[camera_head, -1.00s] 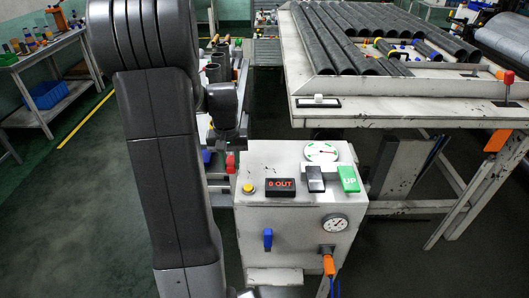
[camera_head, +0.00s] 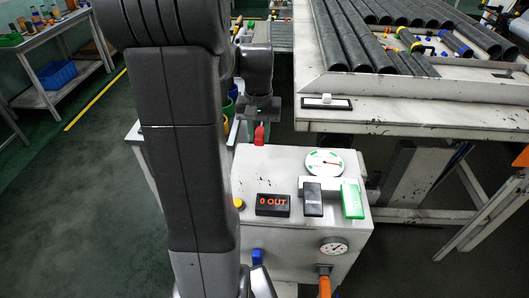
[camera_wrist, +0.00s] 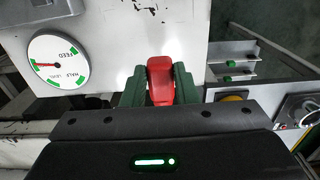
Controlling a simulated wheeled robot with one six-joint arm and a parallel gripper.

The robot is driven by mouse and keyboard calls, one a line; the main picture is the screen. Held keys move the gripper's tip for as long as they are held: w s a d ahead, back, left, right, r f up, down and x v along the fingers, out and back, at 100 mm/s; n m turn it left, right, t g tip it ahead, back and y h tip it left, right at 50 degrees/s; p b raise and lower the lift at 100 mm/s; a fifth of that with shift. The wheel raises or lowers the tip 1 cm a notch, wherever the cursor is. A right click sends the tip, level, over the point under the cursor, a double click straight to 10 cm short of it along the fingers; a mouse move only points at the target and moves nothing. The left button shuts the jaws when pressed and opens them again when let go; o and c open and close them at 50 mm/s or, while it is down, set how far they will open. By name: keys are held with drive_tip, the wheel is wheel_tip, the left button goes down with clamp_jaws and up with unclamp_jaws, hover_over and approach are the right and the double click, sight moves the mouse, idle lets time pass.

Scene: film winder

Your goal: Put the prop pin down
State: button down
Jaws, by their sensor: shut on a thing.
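The prop pin, which I take to be the red piece (camera_wrist: 160,75), shows in the wrist view between the two green fingers of my gripper (camera_wrist: 160,88). The fingers are shut on it, one at each side. In the head view the red piece (camera_head: 259,135) stands upright at the back left edge of the grey control box (camera_head: 285,215). My gripper (camera_head: 262,120) is just behind and above it there, partly hidden by my own arm. The lower end of the pin is hidden, so I cannot tell what it touches below.
The box carries a round dial (camera_head: 324,162), a "0 OUT" display (camera_head: 272,205), a black switch (camera_head: 313,199) and a green switch (camera_head: 352,201). A table with dark tubes (camera_head: 350,40) stands behind right. A side bench with a blue bin (camera_head: 67,75) is far left.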

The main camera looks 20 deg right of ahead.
wheel_tip(320, 180, down, 9)
drive_tip(key=shift+r+p, duration=0.1)
drive_tip(key=shift+p, duration=0.3)
drive_tip(key=shift+f, duration=0.25)
drive_tip(key=c, duration=1.1)
unclamp_jaws()
drive_tip(key=shift+c, duration=0.2)
wheel_tip(320, 180, up, 12)
drive_tip(key=shift+r+b, duration=0.2)
drive_tip(key=shift+b, duration=0.15)
